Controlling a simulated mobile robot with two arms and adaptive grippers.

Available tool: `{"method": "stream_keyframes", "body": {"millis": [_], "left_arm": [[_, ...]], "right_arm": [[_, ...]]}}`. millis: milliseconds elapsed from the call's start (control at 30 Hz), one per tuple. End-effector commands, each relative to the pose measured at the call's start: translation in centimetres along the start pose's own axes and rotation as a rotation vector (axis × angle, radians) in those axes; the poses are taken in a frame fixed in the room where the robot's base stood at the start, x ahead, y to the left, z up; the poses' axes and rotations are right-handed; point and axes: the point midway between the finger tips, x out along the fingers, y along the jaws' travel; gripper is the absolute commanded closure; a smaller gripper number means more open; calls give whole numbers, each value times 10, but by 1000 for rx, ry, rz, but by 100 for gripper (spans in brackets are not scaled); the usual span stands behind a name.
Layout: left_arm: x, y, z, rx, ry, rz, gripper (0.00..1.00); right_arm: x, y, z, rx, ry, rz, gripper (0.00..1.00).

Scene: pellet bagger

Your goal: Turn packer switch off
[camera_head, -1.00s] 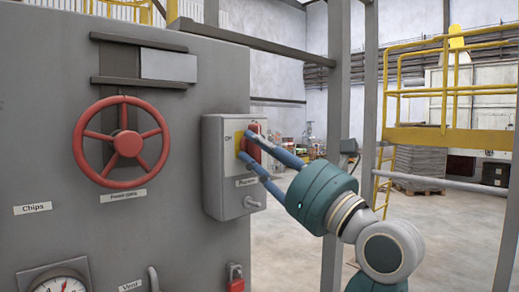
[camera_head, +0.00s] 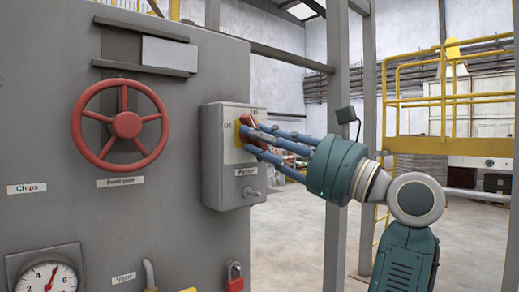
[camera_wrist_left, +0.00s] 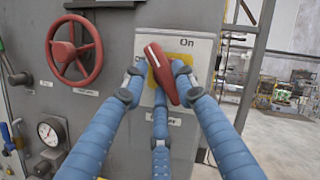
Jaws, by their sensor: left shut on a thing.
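The packer switch is a red knob (camera_head: 252,127) on a yellow plate (camera_head: 239,137). It sits on the front of a grey switch box (camera_head: 214,160) labelled Packer. In the left wrist view the red knob (camera_wrist_left: 160,70) is tilted, its upper end to the left and its lower end to the right. "On" is printed at the upper right; the label at the left is partly covered by a finger. My left gripper (camera_head: 253,134) has its blue fingers closed around the knob, with a finger on either side and one below. My right gripper is not in view.
The box is mounted on a large grey machine panel (camera_head: 50,120) with a red handwheel (camera_head: 126,125) at the left. A gauge (camera_head: 48,277) and a red padlock (camera_head: 234,275) are lower down. A grey post (camera_head: 337,130) stands behind my gripper.

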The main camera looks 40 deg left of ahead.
Motion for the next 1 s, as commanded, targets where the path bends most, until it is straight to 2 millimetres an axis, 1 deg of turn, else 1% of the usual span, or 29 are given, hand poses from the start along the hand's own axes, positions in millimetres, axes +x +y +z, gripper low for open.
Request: {"method": "stream_keyframes", "body": {"millis": [33,267,700,1000], "left_arm": [[-1,-6,6,-46,-12,2,98],[0,-7,7,-248,-13,86,98],[1,-10,8,-625,-11,239,100],[1,-10,7,-811,-11,315,100]], "right_arm": [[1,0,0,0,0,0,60],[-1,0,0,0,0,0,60],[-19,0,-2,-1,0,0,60],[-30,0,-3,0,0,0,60]]}}
